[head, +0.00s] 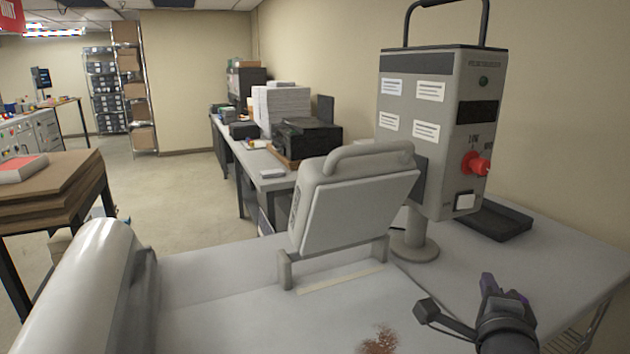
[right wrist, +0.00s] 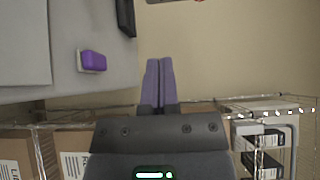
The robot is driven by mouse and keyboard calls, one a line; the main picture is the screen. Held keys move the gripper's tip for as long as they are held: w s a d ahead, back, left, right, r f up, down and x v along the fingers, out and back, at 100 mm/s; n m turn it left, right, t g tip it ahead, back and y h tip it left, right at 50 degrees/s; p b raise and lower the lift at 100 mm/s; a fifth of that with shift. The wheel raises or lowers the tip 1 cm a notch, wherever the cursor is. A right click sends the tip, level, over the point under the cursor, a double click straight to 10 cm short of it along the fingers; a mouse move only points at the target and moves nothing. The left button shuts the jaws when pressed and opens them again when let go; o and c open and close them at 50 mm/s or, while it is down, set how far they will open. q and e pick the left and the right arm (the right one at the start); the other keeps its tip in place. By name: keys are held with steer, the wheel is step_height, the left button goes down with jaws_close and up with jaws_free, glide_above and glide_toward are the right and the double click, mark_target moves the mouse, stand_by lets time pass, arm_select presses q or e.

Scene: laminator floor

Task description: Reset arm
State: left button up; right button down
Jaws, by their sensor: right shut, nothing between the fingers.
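My right gripper (head: 503,288) is at the lower right of the head view, above the right part of the grey table. In the right wrist view its two purple fingers (right wrist: 160,82) are together with nothing between them. A grey tilted panel with a rounded bar on top (head: 358,205) stands on two short posts at the middle of the table. It is left of my right gripper and apart from it. My left gripper is in neither view. I cannot tell which part the task calls the arm.
A grey control box (head: 425,130) with a red knob (head: 477,164) stands on a round post behind my right gripper. A black tray (head: 493,221) lies beside it. A purple block (right wrist: 92,61) sits near the table edge. Wire racks with boxes (right wrist: 265,140) are below.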

steer(key=s+a+f+n+g+y, duration=0.2)
steer(key=s+a+f+n+g, duration=0.15)
steer(key=s+f+n, duration=0.35)
steer(key=s+a+f+n+g+y, duration=0.1)
steer(key=s+a+f+n+g, duration=0.3)
steer(key=f, duration=0.4)
steer(key=s+a+f+n+g+y, duration=0.1)
steer(key=s+a+f+n+g, duration=0.15)
steer(key=s+n, duration=0.45)
steer(key=s+a+f+n+g+y, duration=0.15)
steer(key=s+f+n+g, duration=0.35)
steer(key=s, duration=0.5)
step_height(320, 180, down, 22)
steer(key=b, duration=0.7)
arm_select(q)
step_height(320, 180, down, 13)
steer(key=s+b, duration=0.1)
steer(key=b, duration=0.5)
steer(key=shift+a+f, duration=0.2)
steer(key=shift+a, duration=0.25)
arm_select(e)
steer(key=s+d+f, duration=0.1)
steer(key=s+f, duration=0.6)
steer(key=f, duration=0.2)
steer(key=s+d+f+n+g, duration=0.1)
steer(key=s+d+f, duration=0.1)
steer(key=s+f, duration=0.6)
step_height(320, 180, down, 2)
steer(key=shift+d+f+g, duration=0.2)
steer(key=shift+g, duration=0.1)
